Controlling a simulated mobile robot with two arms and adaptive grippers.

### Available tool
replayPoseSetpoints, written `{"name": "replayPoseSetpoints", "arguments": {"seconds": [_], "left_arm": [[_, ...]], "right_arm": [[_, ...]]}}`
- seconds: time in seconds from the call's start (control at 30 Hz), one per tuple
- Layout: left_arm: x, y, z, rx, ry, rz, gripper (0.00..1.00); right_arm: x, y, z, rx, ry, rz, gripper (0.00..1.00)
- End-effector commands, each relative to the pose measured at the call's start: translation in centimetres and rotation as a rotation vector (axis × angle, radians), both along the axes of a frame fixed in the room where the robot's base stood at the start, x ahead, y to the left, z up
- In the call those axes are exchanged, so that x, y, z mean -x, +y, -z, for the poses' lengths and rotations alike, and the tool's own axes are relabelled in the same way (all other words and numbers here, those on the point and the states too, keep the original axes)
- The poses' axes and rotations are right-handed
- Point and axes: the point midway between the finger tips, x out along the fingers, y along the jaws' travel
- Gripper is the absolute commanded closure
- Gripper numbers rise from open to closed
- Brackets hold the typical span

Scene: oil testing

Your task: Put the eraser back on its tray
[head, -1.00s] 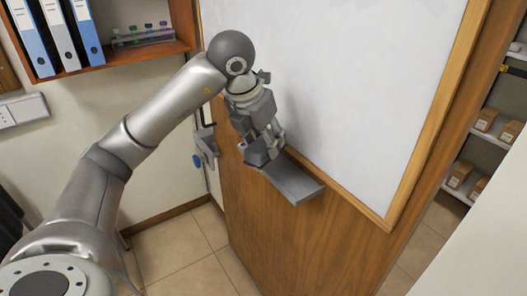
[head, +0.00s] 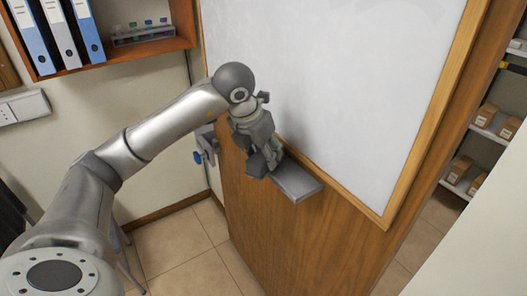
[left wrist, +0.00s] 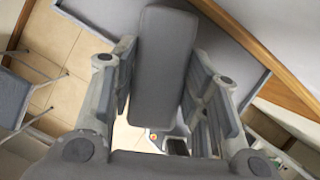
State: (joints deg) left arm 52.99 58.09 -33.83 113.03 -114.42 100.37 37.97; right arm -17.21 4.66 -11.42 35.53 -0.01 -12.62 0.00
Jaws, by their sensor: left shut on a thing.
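The eraser, a dark grey block (head: 257,164), is held by my left gripper (head: 268,150). In the left wrist view the eraser (left wrist: 163,62) stands lengthwise between the two fingers (left wrist: 160,95). The grey tray (head: 300,184) is a narrow ledge on the wooden panel just under the whiteboard. In the head view the eraser and gripper overlap the tray's left end and hide part of it. In the left wrist view the tray (left wrist: 232,58) lies behind and right of the eraser. I cannot tell whether eraser and tray touch. My right gripper is not in view.
The whiteboard (head: 335,80) with its wooden frame (head: 428,120) rises behind the tray. A grey bracket with a blue knob (head: 203,150) is left of the panel. A wall shelf (head: 115,55) holds binders and a rack. Floor (head: 185,250) is clear below.

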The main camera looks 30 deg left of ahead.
Motion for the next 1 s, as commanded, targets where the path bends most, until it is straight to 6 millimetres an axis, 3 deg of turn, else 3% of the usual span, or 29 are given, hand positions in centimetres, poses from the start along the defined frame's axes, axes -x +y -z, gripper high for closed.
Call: {"name": "replayPoseSetpoints", "arguments": {"seconds": [0.03,0.07,0.2,0.53,0.7,1.0], "left_arm": [[0.0,0.0,0.3,0.000,-0.001,0.000,0.77],[0.0,0.0,0.1,0.000,0.000,-0.001,0.54],[0.0,0.0,0.1,0.000,0.000,-0.001,0.36],[0.0,0.0,0.0,0.000,0.000,0.000,0.36],[0.1,0.0,-1.0,0.000,-0.004,0.000,0.36],[2.6,0.1,-6.8,0.001,-0.007,0.000,0.36]], "right_arm": [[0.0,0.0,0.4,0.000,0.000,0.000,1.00],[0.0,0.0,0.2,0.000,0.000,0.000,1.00],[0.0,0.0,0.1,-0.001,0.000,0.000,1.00],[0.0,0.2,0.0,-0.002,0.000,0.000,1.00],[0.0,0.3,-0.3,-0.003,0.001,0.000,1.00],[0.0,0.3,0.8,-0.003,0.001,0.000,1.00]]}}
